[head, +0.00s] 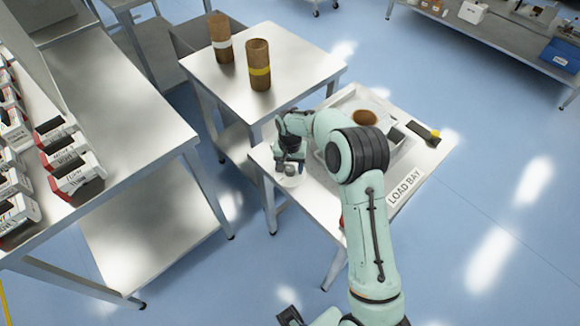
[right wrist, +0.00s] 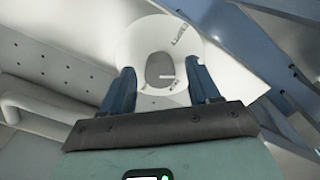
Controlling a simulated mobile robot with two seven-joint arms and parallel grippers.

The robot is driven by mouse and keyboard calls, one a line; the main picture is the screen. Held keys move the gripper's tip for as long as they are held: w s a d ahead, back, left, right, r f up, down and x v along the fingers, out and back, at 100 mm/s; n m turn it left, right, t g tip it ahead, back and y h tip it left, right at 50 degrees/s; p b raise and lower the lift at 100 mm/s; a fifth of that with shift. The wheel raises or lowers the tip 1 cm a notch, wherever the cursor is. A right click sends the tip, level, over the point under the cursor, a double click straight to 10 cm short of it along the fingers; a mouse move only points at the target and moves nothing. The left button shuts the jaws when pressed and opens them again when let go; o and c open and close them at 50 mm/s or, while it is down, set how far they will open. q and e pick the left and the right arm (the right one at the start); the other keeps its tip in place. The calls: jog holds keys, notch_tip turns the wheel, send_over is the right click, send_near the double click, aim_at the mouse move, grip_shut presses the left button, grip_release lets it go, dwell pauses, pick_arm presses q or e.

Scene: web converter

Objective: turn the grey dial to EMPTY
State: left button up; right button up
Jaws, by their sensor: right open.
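The grey dial (right wrist: 160,68) sits in the middle of a round white plate (right wrist: 135,45) in the right wrist view. A short white mark on the dial points right in that view. Small dark labels on the plate, one up right and one just below right, are too small to read surely. My right gripper (right wrist: 163,76) is open, one finger on each side of the dial; I cannot tell contact. In the head view the dial (head: 291,170) is at the load bay table's left corner, right below my right gripper (head: 289,158). A dark part at the bottom edge may be my left gripper (head: 289,316).
The load bay table (head: 425,165) carries a tray and a dark tool with a yellow end (head: 423,131). Two brown rolls (head: 259,70) stand on the table behind. A steel bench (head: 120,110) with several boxes is at left. Blue floor lies open at right.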

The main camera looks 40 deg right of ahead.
jog(key=shift+f, duration=0.25)
jog(key=c, duration=1)
jog(key=shift+n, duration=0.3)
jog(key=n, duration=0.5)
jog(key=n+p, duration=0.1)
jog(key=n, duration=0.5)
jog(key=shift+n, duration=0.3)
